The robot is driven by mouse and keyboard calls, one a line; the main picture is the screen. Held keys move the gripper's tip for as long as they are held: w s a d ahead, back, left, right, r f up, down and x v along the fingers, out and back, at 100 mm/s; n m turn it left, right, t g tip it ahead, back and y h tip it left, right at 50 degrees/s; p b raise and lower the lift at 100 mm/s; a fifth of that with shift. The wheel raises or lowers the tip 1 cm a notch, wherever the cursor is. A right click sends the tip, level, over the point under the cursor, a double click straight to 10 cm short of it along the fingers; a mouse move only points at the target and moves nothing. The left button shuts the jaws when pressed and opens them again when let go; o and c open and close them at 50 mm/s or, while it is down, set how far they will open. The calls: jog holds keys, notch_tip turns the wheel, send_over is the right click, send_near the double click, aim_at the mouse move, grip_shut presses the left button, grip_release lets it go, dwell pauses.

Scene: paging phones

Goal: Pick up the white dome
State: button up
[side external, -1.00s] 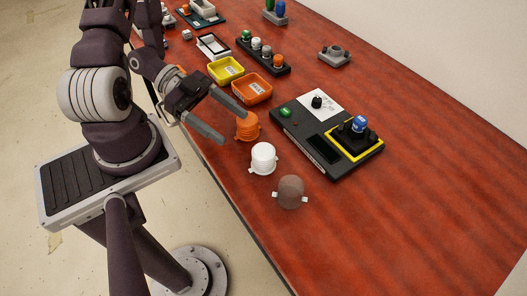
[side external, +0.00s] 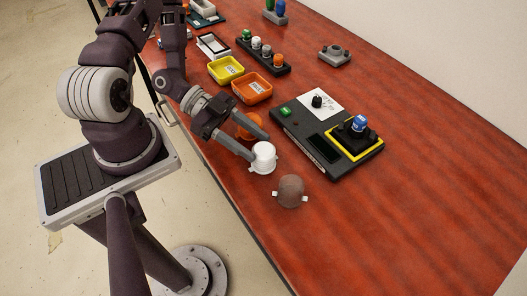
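The white dome (side external: 263,158) stands on the red-brown table near its front edge, with small tabs at its base. My gripper (side external: 260,147) is open, its two fingers spread and reaching toward the dome from the upper left. One fingertip is close by the dome's left side and the other is above and to its right. I cannot tell whether either finger touches it. An orange dome (side external: 249,126) is partly hidden behind the gripper. A brown dome (side external: 290,191) stands to the lower right of the white one.
A black console (side external: 322,140) with a blue-topped knob (side external: 359,124) lies to the right of the gripper. An orange bin (side external: 252,88) and a yellow bin (side external: 225,69) stand behind it. A rack of coloured knobs (side external: 263,54) is farther back. The table's right front is clear.

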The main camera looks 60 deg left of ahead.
jog(key=shift+a+f, duration=0.2)
jog(key=shift+f, duration=0.1)
